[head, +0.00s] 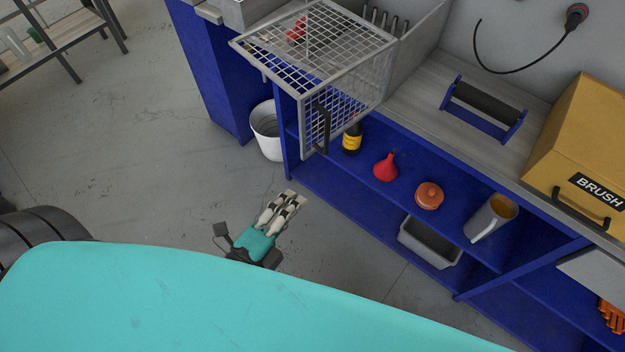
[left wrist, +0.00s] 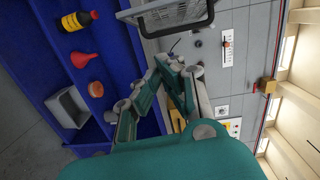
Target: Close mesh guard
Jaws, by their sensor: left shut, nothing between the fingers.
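The mesh guard (head: 300,62) is a grey wire-grid cover with a top panel and a front panel, on the blue bench. It juts out past the bench's front edge and appears open. Its black handle (head: 321,125) is on the front panel. Part of the guard also shows at the top of the left wrist view (left wrist: 178,14). My left gripper (head: 297,196) is shut and empty, in front of the bench, below the handle in the picture and apart from it. Its fingers (left wrist: 170,66) also show in the left wrist view. My right gripper is not in view.
The bench shelf holds a black-and-yellow bottle (head: 352,138), a red funnel (head: 386,167), an orange tin (head: 429,195) and a jug (head: 490,218). A white bucket (head: 266,131) stands beside the bench. A yellow brush box (head: 580,135) sits on top. Floor left of my gripper is clear.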

